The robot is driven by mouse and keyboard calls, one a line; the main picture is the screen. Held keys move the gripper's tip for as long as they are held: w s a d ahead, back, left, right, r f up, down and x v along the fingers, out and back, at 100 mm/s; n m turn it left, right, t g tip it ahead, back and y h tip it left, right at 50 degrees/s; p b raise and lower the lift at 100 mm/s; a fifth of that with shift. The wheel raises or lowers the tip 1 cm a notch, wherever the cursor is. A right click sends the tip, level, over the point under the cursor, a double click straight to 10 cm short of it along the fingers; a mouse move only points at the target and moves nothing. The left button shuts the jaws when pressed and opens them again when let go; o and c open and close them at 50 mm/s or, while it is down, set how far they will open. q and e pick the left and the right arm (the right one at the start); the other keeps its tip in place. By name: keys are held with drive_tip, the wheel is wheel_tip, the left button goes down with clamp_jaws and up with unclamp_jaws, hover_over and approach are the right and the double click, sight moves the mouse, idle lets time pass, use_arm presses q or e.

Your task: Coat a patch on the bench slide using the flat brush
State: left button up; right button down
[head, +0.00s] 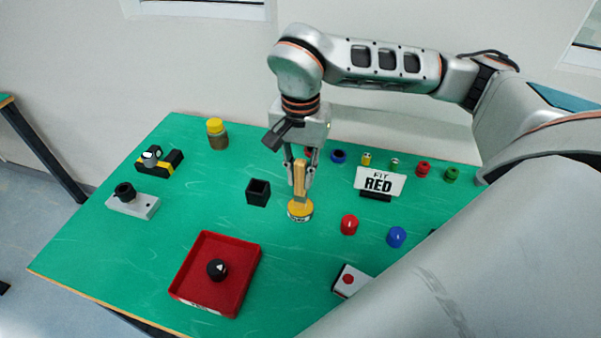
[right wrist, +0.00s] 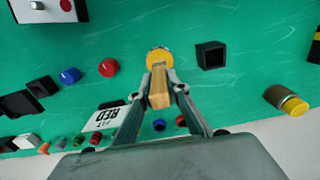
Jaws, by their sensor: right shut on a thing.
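My right gripper (head: 302,182) is shut on the wooden handle of what looks like the flat brush (head: 299,176), held upright over the green bench. The handle also shows between the fingers in the right wrist view (right wrist: 160,98). Its lower end meets a small round yellow-rimmed tin (head: 299,213), also seen in the right wrist view (right wrist: 158,56). The bristles are hidden; I cannot tell whether they are inside the tin. A black and yellow block with a grey knob (head: 158,161) at the back left may be the bench slide, but I cannot be sure. My left gripper is not in view.
A black open box (head: 258,192) stands left of the tin. A red tray (head: 251,282) with a black knob lies at the front. A yellow-lidded jar (head: 217,134) is at the back. A "FIT RED" sign (head: 380,183) and several coloured caps lie right.

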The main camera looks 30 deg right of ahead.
sight(301, 161)
wheel_tip(301, 161, up, 5)
drive_tip(key=p, duration=0.4)
drive_tip(key=shift+f, duration=0.1)
drive_tip(key=shift+r, duration=1.05)
